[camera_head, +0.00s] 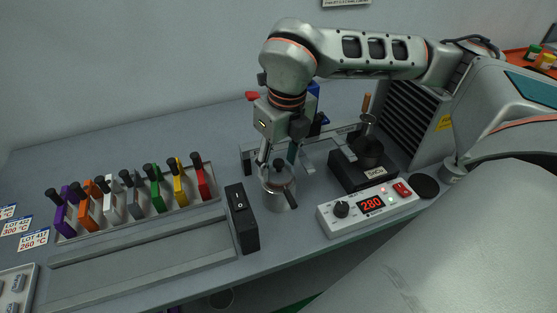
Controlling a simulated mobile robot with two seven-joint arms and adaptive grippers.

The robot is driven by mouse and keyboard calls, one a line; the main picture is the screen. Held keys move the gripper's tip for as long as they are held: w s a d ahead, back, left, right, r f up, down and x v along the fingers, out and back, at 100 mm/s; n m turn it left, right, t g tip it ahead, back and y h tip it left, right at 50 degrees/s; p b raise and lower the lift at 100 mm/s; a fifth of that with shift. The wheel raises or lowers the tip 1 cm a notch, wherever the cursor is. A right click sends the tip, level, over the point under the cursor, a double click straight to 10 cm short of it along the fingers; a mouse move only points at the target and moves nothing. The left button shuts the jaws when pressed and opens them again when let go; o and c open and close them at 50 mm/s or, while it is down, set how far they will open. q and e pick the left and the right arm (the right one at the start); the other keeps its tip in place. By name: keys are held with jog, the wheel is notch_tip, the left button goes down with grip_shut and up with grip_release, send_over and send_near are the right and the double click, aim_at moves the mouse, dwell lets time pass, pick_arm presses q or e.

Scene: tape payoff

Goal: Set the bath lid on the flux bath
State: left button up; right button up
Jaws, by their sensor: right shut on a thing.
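My right gripper (279,163) points down over a small steel pot with a dark handle, which I take to be the flux bath (279,199). The gripper is shut on the dark knob of the bath lid (272,180). The lid is right at the mouth of the bath, roughly level. I cannot tell whether it rests on the rim or hangs just above it. The fingers hide part of the lid and the far rim. My left gripper is not in view.
A black pot (368,152) on a block labelled SnCu stands to the right, behind a controller (368,208) reading 280. A black switch box (242,219) stands close left of the bath. A rack of coloured black-knobbed pieces (133,202) is further left.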

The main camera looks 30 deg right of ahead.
jog(key=shift+f, duration=0.1)
jog(key=o, duration=1)
jog(key=shift+c, duration=0.2)
jog(key=shift+o, duration=0.6)
jog(key=o, duration=0.4)
jog(key=shift+o, duration=0.2)
jog(key=shift+r+p, duration=2)
jog(key=shift+r, duration=1.5)
